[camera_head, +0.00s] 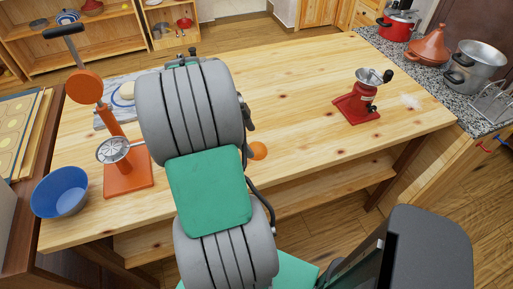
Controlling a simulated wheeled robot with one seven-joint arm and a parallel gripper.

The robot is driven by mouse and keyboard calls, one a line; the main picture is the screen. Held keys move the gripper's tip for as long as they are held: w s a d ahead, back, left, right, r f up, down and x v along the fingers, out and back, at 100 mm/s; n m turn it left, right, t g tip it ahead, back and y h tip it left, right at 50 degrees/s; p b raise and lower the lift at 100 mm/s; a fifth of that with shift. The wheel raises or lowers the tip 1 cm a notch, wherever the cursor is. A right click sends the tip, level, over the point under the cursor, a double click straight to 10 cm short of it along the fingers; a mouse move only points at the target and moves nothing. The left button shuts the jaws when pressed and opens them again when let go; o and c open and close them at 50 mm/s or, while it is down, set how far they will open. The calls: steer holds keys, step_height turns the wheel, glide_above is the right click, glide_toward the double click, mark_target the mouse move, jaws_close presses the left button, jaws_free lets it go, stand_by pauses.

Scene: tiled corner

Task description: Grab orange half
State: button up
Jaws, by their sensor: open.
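A small orange thing, likely the orange half (259,151), lies on the wooden table (300,110) just right of my arm. My arm covers its left side, so its cut face cannot be made out. My grey and green arm rises through the middle of the picture and hides part of the table. My gripper is hidden behind the arm, so its distance from the orange half cannot be told.
An orange press (127,175) with a strainer and a blue bowl (60,192) stand at the table's left. A red grinder (358,104) stands at the right. Pots (474,67) and a tagine (429,48) sit on the stone counter. The table between arm and grinder is clear.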

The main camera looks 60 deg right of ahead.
mark_target(253, 145)
steer(key=x, duration=0.2)
steer(key=p+x, duration=0.1)
steer(key=x, duration=0.1)
steer(key=shift+w+d+f, duration=0.1)
steer(key=shift+d+f, duration=0.05)
steer(key=shift+f, duration=0.15)
steer(key=c, duration=1.5)
steer(key=shift+r, duration=0.1)
